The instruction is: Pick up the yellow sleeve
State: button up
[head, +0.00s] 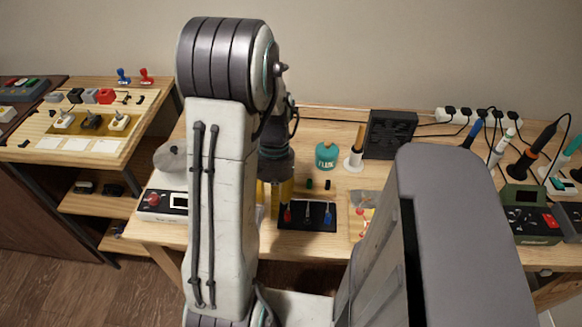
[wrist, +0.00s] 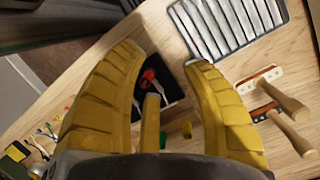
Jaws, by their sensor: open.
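A small yellow sleeve (wrist: 187,129) stands on the wooden bench in the wrist view, between my fingers and nearer their base than their tips in the picture. A small green sleeve (wrist: 163,141) is just left of it, partly behind a short middle yellow part of my gripper. My gripper (wrist: 166,62) is open, its two ribbed yellow fingers spread wide with nothing between them in its grip. In the head view my gripper (head: 274,200) points down over the bench, left of two small dark green pieces (head: 318,184). I cannot make out the yellow sleeve there.
A black tray (head: 307,222) with red, grey and blue-tipped pieces lies near the bench's front. A teal flux jar (head: 326,158), a white holder (head: 353,163) and a dark fan box (head: 390,135) stand behind. The wrist view shows a ribbed metal plate (wrist: 228,25) and wooden handles (wrist: 290,130).

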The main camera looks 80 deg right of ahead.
jog(key=d+m, duration=0.1)
jog(key=s+d+m, duration=0.1)
jog(key=d+m, duration=0.1)
jog(key=s+d+m, duration=0.1)
jog(key=d+m, duration=0.1)
jog(key=shift+f+h, duration=0.2)
jog(key=shift+h, duration=0.2)
jog(key=d+m, duration=0.1)
jog(key=m, duration=0.1)
jog(key=d+m+h, duration=0.1)
jog(key=d+m, duration=0.1)
jog(key=m, duration=0.1)
jog(key=d+r+m, duration=0.1)
jog(key=d+m, duration=0.1)
jog(key=m, duration=0.1)
jog(key=shift+s+d+r+h, duration=0.1)
jog(key=shift+s+d+h, duration=0.1)
jog(key=shift+s+h, duration=0.1)
jog(key=m, duration=0.2)
jog(key=d+m, duration=0.1)
jog(key=m, duration=0.1)
jog(key=shift+r, duration=0.15)
jog(key=m, duration=0.6)
jog(key=shift+d, duration=0.15)
jog(key=shift+f, duration=0.4)
jog(key=shift+a+f, duration=0.15)
jog(key=shift+f, duration=1.5)
jog(key=shift+a+f, duration=0.1)
jog(key=shift+f, duration=1.5)
jog(key=shift+c, duration=0.3)
